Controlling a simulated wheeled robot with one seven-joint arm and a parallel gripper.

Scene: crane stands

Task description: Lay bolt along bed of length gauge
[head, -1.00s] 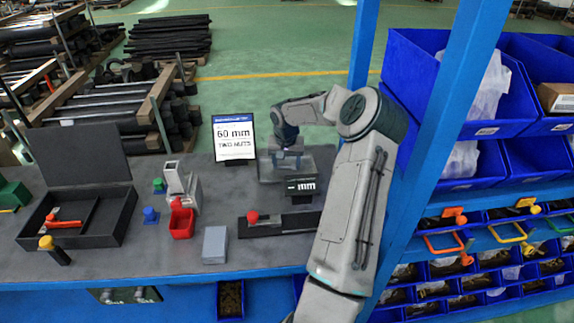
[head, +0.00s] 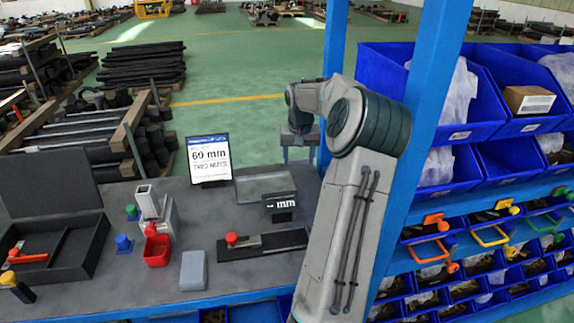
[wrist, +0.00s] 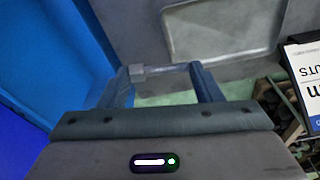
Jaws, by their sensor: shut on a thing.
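My gripper (head: 298,150) is raised above the back of the bench, right of the shallow grey tray (head: 245,194). In the wrist view its two fingers (wrist: 163,75) are closed on a small grey bolt (wrist: 165,69), which lies crosswise between them. The bolt is too small to make out in the head view. The length gauge has a long black bed (head: 285,243) with a red knob (head: 231,239) near its left end. Its display (head: 281,204), reading "mm", stands behind the bed. The bed is in front of and below my gripper, and nothing is seen lying along it.
A sign (head: 209,160) says "TWO NUTS" and a length that looks like 69 mm. A blue post (head: 408,200) stands close right of my arm. Left of the gauge are a grey block (head: 193,270), a red bin (head: 157,250) and an open black case (head: 75,255).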

